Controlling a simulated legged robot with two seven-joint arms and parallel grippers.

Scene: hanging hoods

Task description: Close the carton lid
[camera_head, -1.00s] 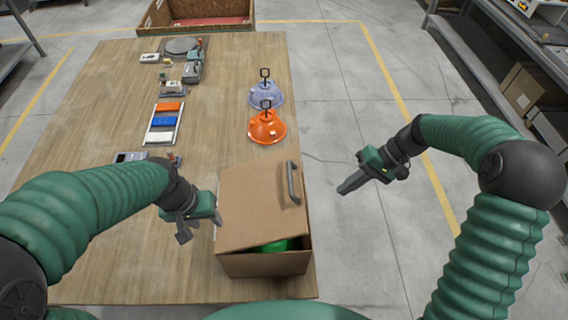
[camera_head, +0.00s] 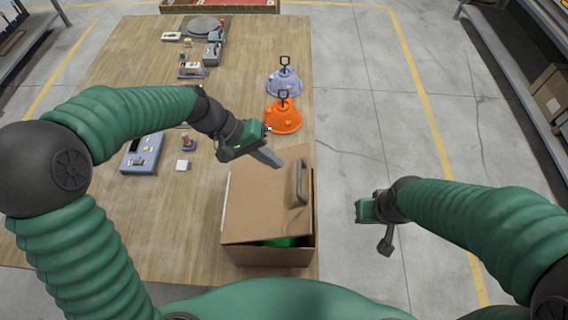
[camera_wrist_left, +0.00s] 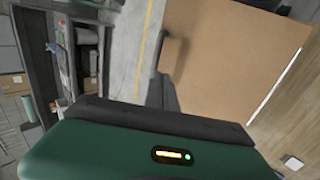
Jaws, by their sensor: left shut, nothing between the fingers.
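The brown cardboard carton (camera_head: 268,255) stands near the front right edge of the table. Its lid (camera_head: 262,205), with a grey handle (camera_head: 301,183), is tilted, with a gap at the near side where something green (camera_head: 285,241) shows inside. The lid also fills the upper right of the left wrist view (camera_wrist_left: 235,55). My right gripper (camera_head: 375,230) is right of the carton, beyond the table edge; its fingers are hard to make out.
An orange hood (camera_head: 284,117) and a bluish hood (camera_head: 284,83) stand behind the carton. A blue device (camera_head: 143,152) and a small white block (camera_head: 182,165) lie left of it. Free floor lies to the right.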

